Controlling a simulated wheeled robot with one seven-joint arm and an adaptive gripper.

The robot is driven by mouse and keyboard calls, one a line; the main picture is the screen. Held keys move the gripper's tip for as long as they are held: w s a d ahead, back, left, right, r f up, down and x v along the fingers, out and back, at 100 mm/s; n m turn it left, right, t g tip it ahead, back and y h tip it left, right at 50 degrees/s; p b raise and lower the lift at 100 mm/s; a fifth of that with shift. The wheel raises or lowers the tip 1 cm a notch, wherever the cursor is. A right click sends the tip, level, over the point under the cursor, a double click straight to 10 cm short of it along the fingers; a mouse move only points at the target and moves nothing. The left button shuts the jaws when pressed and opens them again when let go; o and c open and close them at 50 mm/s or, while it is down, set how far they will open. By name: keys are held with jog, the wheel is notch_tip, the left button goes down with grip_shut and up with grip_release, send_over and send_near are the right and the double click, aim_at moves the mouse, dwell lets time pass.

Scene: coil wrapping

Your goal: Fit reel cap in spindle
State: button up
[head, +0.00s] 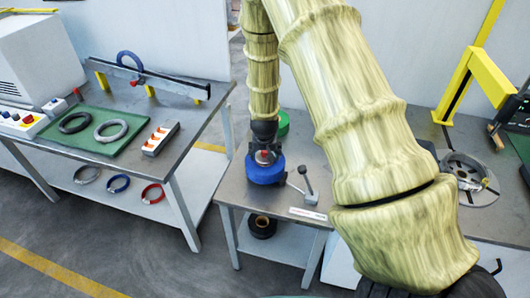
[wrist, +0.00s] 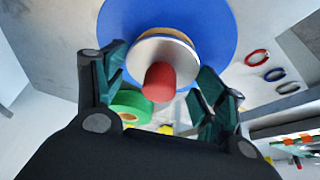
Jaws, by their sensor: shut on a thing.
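The reel cap, a silver disc with a red knob (wrist: 160,82), is between the fingers of my gripper (wrist: 162,88) in the wrist view. My gripper is shut on it. In the head view my gripper (head: 264,150) points down over a blue reel (head: 265,174) on the small middle table, with a bit of red between the fingers. The blue reel (wrist: 215,25) shows as a wide disc behind the cap, with a tan ring between. The spindle is hidden, and I cannot tell whether the cap touches it.
A lever (head: 308,187) stands right of the blue reel. A green roll (head: 283,123) is behind it; a dark spool (head: 262,226) is on the lower shelf. The left bench has a green mat (head: 92,147) with coils. A round fixture (head: 466,180) is at right.

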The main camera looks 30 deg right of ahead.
jog(key=shift+f, duration=0.5)
jog(key=o, duration=1.2)
jog(key=shift+r, duration=0.15)
jog(key=v, duration=1.1)
jog(key=shift+s+r, duration=0.2)
jog(key=shift+r, duration=0.15)
jog(key=shift+a, duration=0.1)
